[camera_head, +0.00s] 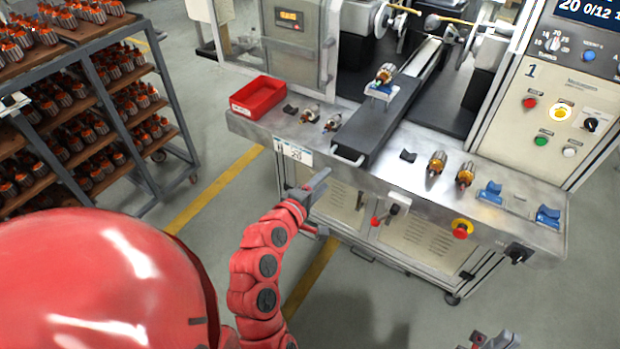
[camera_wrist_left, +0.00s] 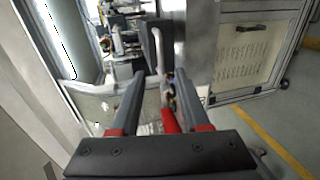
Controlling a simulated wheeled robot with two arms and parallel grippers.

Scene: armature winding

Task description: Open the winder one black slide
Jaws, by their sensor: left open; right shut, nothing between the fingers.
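The black slide (camera_head: 378,122) of winder one is a long dark block running from the front of the steel bench back into the machine. A pale handle (camera_head: 347,156) is on its front end. A blue holder with an armature (camera_head: 384,75) sits on its far part. My left gripper (camera_head: 322,203) is open and empty, in front of the bench edge, left of and below the handle. In the left wrist view a pale curved bar, seemingly the handle (camera_wrist_left: 156,48), shows between and beyond the fingertips (camera_wrist_left: 160,75), apart from them. My right gripper (camera_head: 490,341) is shut and empty at the bottom edge, partly cut off.
A red tray (camera_head: 258,97) and loose armatures (camera_head: 436,163) lie on the bench beside the slide. Blue holders (camera_head: 490,193) are at the right. A red emergency button (camera_head: 461,229) is on the bench front. An armature rack (camera_head: 95,100) stands left; the floor between is clear.

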